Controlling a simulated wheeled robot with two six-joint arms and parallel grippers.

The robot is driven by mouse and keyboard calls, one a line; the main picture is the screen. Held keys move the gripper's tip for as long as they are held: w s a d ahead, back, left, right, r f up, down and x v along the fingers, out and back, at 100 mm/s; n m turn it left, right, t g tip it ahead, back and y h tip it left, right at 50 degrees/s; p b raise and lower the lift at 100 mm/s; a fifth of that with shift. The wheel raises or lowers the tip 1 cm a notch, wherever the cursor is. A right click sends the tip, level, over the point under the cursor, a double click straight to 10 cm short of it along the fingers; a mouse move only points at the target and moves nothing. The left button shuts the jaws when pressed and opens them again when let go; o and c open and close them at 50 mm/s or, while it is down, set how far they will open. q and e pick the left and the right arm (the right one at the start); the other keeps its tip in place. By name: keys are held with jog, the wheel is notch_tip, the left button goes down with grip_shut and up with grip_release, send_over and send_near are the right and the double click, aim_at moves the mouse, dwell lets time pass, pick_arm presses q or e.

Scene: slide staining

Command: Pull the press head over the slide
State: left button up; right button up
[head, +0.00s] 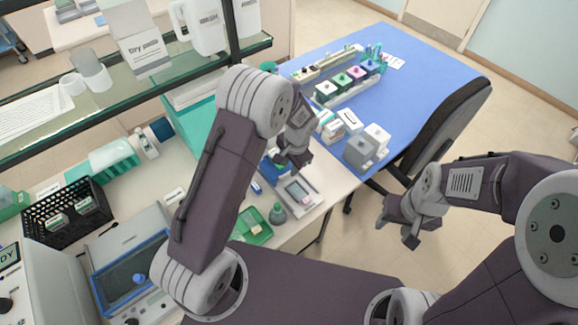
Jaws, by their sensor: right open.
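My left gripper (296,158) hangs with its fingers down just above a small grey-white device (300,192) near the right edge of the white bench. The device has a light, screen-like plate on top. A blue part (270,172) shows beside the gripper, partly hidden by it. I cannot tell which part is the press head, and I cannot make out a slide. The picture does not show whether the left fingers are open or touching anything. My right gripper (397,229) is open and empty over the floor, right of the bench.
A green tray (250,226) and a dark green bottle (278,213) stand close in front of the device. A black basket (70,216) is at the left. A blue-topped table (410,80) with staining jars lies behind, with a dark chair (446,122) beside it.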

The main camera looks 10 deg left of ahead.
pick_arm(q)
jog(key=shift+w+f, duration=0.2)
jog(key=shift+f, duration=0.9)
jog(key=shift+w+d+f, duration=0.1)
jog(key=shift+d+f, duration=0.1)
jog(key=shift+f, duration=0.05)
jog(key=shift+a, duration=0.2)
grip_shut()
jog(key=shift+d+r, duration=0.1)
jog(key=shift+r, duration=0.05)
